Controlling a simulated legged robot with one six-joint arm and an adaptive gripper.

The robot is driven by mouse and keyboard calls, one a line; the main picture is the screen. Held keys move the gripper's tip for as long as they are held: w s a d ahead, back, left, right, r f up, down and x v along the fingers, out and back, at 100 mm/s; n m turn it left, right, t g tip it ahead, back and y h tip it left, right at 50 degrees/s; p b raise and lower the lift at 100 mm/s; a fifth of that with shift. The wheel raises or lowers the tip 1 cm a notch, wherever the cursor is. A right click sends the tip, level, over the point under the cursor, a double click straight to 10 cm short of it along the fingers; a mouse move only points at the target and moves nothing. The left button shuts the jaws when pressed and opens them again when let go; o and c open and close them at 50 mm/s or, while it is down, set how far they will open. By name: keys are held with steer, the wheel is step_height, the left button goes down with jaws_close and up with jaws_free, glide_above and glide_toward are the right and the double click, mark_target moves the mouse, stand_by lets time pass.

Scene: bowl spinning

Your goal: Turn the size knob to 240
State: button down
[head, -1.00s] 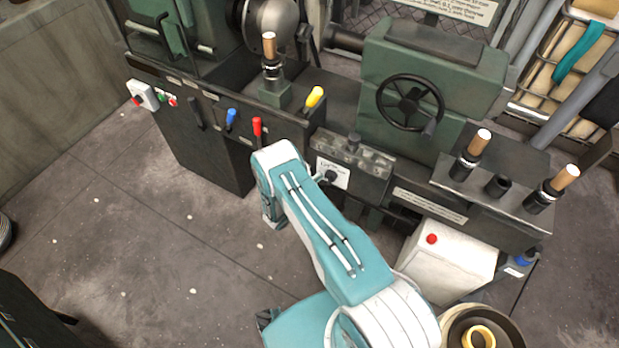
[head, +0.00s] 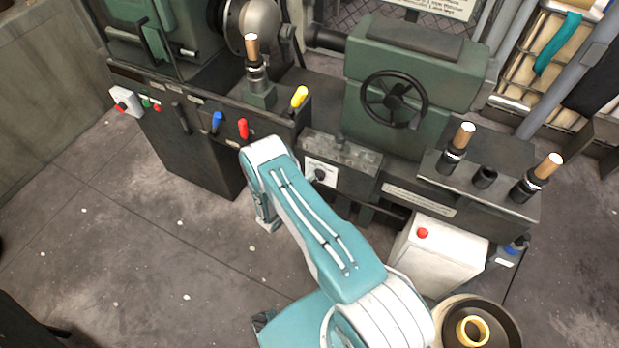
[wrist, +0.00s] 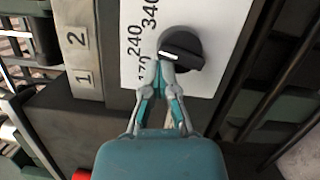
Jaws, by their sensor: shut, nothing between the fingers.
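The black size knob (wrist: 185,46) sits on a white dial plate (wrist: 207,20) in the wrist view. Its white pointer mark faces left, roughly between the printed 240 and the partly hidden lower number; 340 is printed above. My gripper (wrist: 160,66) is shut and empty, with its fingertips at the knob's lower left edge. I cannot tell whether they touch it. In the head view the knob (head: 320,175) shows on the dial plate just right of my arm, and my fingers are hidden there.
Red (head: 243,129), blue (head: 216,122) and yellow (head: 299,97) levers stand left of the knob. A black handwheel (head: 394,99) is above right. A white box with a red button (head: 423,233) and a round bowl (head: 508,322) are lower right. Open floor lies left.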

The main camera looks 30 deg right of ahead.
steer(key=shift+s, duration=0.1)
steer(key=r+v, duration=0.1)
steer(key=v, duration=1.1)
steer(key=s+d+r+m+g+y, duration=0.1)
steer(key=d+r+m+g+y, duration=0.3)
steer(key=r, duration=1)
steer(key=s+a+r+m+g+y, duration=0.1)
steer(key=s+r+m+g+y, duration=0.15)
steer(key=r+g, duration=0.75)
steer(key=s+a+r+t+y, duration=0.2)
steer(key=s+r+t+y, duration=0.3)
steer(key=s+r, duration=0.4)
steer(key=s+a+r+t+y, duration=0.3)
steer(key=s+r+t+y, duration=0.2)
steer(key=s+r, duration=0.5)
step_height(320, 180, up, 4)
steer(key=shift+r+t, duration=0.1)
steer(key=shift+t, duration=0.9)
steer(key=shift+a+m+y, duration=0.2)
steer(key=shift+m+y, duration=0.05)
